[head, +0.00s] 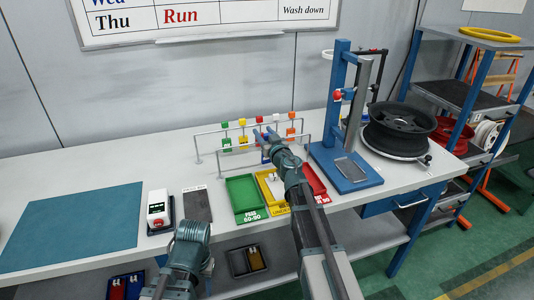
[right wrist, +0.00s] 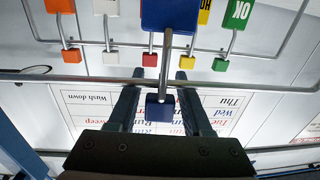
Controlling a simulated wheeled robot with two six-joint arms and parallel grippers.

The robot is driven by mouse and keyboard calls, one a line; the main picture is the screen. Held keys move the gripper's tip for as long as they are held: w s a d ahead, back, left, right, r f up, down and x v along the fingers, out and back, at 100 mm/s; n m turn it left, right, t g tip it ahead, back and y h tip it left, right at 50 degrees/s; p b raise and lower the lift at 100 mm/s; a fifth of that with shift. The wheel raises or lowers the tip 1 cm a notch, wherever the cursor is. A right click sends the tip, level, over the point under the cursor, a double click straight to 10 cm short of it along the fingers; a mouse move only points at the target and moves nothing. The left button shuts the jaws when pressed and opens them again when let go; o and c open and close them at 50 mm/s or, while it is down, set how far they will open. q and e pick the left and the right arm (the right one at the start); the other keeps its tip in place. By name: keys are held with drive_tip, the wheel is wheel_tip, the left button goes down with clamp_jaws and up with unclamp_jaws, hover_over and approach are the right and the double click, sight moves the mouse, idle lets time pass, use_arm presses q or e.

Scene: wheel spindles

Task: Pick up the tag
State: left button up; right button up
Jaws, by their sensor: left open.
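Coloured tags hang on the metal rail rack (head: 210,154) at the back of the bench. In the right wrist view, which looks upside down, a blue tag (right wrist: 170,14) has a thin metal stem leading to a small blue block (right wrist: 160,108). My right gripper (right wrist: 160,78) has its fingers apart, one on each side of this stem and block; I see no contact. In the head view my right gripper (head: 267,135) reaches the rack and partly hides the tags there. My left gripper (head: 188,250) is low at the bench's front edge, away from the rack; its fingertips are hard to make out.
Orange (right wrist: 62,6), yellow and green (right wrist: 237,12) tags hang beside the blue one. Green (head: 246,197), yellow and red trays sit below the rack. A blue press (head: 345,170) and a black wheel (head: 400,125) stand right. The teal mat (head: 75,225) is clear.

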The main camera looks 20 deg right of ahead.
clamp_jaws()
use_arm(q)
drive_tip(key=shift+r, duration=0.15)
use_arm(e)
drive_tip(key=shift+r, duration=0.15)
